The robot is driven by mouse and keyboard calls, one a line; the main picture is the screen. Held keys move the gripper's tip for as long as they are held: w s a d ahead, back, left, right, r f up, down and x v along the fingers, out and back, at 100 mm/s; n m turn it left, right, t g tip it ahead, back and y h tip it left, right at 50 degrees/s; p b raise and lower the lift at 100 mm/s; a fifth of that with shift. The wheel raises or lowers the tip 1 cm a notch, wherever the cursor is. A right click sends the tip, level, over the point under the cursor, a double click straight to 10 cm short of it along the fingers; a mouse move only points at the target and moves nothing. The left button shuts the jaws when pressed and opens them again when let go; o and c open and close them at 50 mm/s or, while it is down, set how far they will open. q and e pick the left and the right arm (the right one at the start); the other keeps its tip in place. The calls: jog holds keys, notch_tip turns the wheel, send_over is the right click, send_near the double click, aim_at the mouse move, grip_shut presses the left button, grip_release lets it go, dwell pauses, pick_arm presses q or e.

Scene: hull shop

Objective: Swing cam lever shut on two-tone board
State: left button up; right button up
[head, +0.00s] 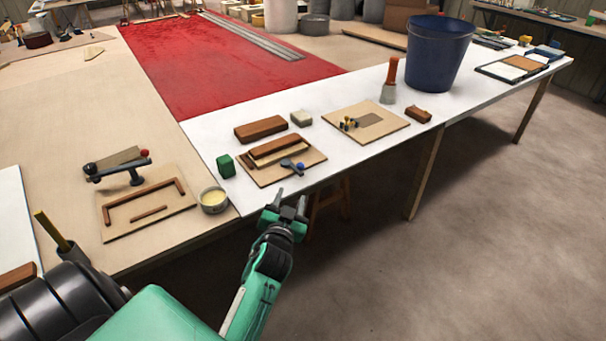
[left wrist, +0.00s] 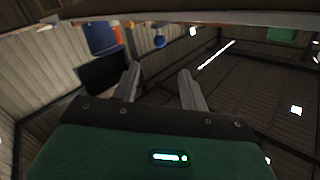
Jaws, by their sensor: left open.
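A tan board (head: 271,178) with brown strips lies near the front edge of the white tabletop. A small dark lever with a blue ball knob (head: 300,166) sits at its front right; I cannot tell how far the lever is swung. Another tan board (head: 391,122) with a darker patch and small pegs lies to the right; I cannot tell which board is the two-tone one. My left gripper (head: 287,198) is open and empty near the table's front edge, apart from the lever. My right gripper is out of view.
A green block (head: 225,166), brown block (head: 261,128) and pale block (head: 301,118) surround the first board. A cream-filled bowl (head: 213,200) and red-knobbed lever (head: 122,170) are left. A blue bucket (head: 438,55) stands right. Open floor lies in front.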

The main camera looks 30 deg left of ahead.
aim_at(300, 169)
pick_arm(q)
jog(key=x, duration=1.2)
jog(key=shift+w, duration=0.1)
grip_shut()
